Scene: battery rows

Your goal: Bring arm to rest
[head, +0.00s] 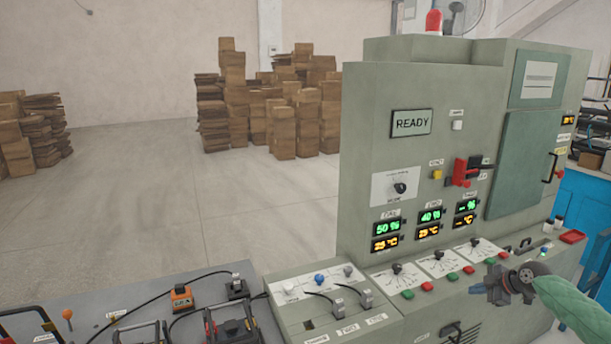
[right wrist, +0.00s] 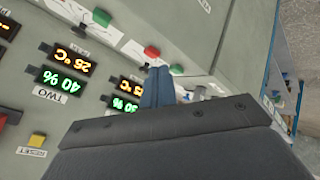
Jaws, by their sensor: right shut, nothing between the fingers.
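My right gripper (head: 484,288) is in the lower right of the head view, in front of the sloped control desk (head: 385,280) of the grey-green machine (head: 375,155). Its arm comes in from the right edge. In the right wrist view its two fingers (right wrist: 157,86) are together with nothing between them. They show in front of the panel with buttons and readouts; whether they touch it I cannot tell. My left gripper is not in view.
A lower bench (head: 85,310) with cabled battery units stands at left. Stacked boxes (head: 283,130) stand far back on open floor. A blue cabinet (head: 585,205) is at right.

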